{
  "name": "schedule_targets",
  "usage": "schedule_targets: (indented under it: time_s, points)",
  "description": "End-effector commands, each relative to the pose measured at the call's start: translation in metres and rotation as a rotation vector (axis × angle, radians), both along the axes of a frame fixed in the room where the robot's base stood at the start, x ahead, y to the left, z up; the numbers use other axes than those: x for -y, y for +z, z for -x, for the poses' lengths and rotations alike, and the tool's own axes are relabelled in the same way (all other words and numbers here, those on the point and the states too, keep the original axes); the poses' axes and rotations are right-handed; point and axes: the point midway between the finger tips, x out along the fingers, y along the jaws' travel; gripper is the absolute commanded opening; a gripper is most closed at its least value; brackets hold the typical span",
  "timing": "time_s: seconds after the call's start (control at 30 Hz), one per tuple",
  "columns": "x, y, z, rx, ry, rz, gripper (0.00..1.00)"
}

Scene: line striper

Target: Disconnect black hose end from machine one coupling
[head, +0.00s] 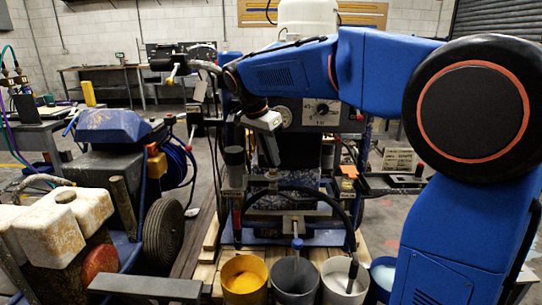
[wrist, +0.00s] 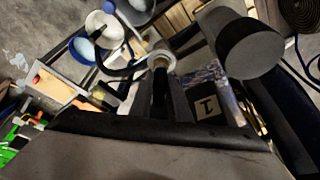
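My gripper (head: 268,150) points down over the middle machine in the head view, above the arc of a black hose (head: 305,190). The hose loops over the front of the machine and drops toward the buckets. In the wrist view my gripper's dark fingers (wrist: 160,103) are near a pale ring-shaped fitting (wrist: 160,60). A black hose (wrist: 122,72) runs left from beside this fitting. A plate marked 1 (wrist: 205,103) is right of the fingers. Dark parts overlap there, so I cannot tell whether the fingers touch or hold anything. The hose's joint at the coupling is not clear.
A yellow bucket (head: 244,285), a grey bucket (head: 294,287) and a white bucket (head: 345,285) stand in front of the machine. A dark grey cylinder (wrist: 252,48) is close to my gripper. A blue wheeled machine (head: 110,125) stands at left.

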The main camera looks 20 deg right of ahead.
Motion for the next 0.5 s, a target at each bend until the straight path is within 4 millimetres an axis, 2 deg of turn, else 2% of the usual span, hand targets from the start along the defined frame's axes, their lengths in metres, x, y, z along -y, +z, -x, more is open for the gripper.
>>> schedule_targets:
  time_s: [0.5]
  points:
    - [-0.0001, 0.0055, -0.0003, 0.001, 0.0, 0.0, 0.0]
